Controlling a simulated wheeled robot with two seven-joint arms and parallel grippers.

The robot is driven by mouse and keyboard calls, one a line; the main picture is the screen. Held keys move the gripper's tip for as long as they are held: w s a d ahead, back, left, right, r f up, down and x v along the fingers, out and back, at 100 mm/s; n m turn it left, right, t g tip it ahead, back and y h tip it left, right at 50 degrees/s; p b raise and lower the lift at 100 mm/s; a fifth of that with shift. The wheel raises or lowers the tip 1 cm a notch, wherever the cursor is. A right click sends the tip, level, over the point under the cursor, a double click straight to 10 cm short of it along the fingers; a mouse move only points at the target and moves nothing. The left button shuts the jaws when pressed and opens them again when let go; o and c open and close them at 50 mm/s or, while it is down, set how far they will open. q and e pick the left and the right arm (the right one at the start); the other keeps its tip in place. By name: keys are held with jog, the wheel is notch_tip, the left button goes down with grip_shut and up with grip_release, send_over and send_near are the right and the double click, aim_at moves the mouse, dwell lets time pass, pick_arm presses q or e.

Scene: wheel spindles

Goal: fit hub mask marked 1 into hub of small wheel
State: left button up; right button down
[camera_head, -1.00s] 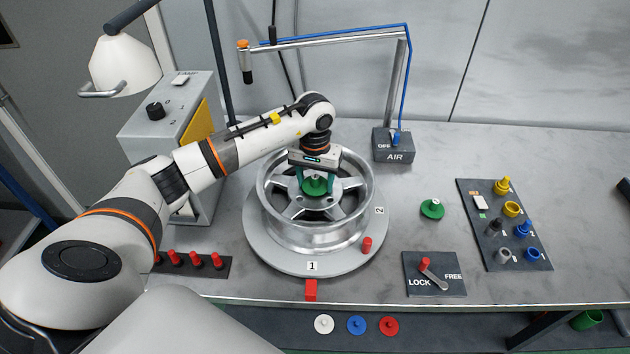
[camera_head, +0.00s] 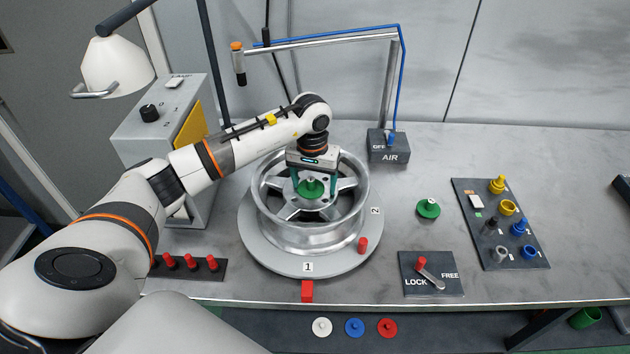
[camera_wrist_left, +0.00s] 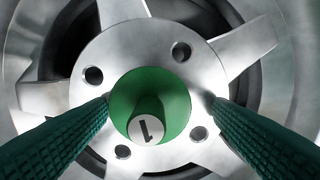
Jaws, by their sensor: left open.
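A green hub mask (camera_head: 311,188) sits at the hub in the middle of the silver wheel (camera_head: 315,235). In the left wrist view the mask (camera_wrist_left: 150,100) shows a knob marked 1, and several bolt holes surround it on the wheel's spoked face (camera_wrist_left: 105,60). How deep it sits I cannot tell. My left gripper (camera_head: 312,184) points down inside the wheel rim. Its green fingers (camera_wrist_left: 158,108) stand open, one on each side of the mask, with the knob between them. My right gripper is not in view.
A second green mask (camera_head: 428,208) lies on the table right of the wheel. The wheel stands on a round turntable (camera_head: 260,248) with a red peg (camera_head: 362,245). A LOCK/FREE lever plate (camera_head: 432,275), an AIR box (camera_head: 388,148) and a parts board (camera_head: 490,245) stand nearby.

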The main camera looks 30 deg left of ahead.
aim_at(310, 179)
pick_arm(q)
jog(key=shift+s+f+p, duration=0.45)
jog(key=shift+f, duration=0.2)
jog(key=shift+a+r+g+p, duration=0.15)
jog(key=shift+r+g+p, duration=0.2)
jog(key=shift+p, duration=0.2)
jog(key=shift+w+a+r+b, duration=0.2)
jog(key=shift+w+r+b, duration=0.15)
jog(key=shift+b, duration=0.35)
jog(key=r, duration=0.2)
jog(key=r+b, duration=0.1)
jog(key=r, duration=0.1)
jog(key=shift+w+a, duration=0.15)
jog(key=shift+a, duration=0.25)
notch_tip(310, 179, up, 7)
jog(key=b, duration=0.1)
jog(key=shift+d+b, duration=0.25)
jog(key=shift+b, duration=0.15)
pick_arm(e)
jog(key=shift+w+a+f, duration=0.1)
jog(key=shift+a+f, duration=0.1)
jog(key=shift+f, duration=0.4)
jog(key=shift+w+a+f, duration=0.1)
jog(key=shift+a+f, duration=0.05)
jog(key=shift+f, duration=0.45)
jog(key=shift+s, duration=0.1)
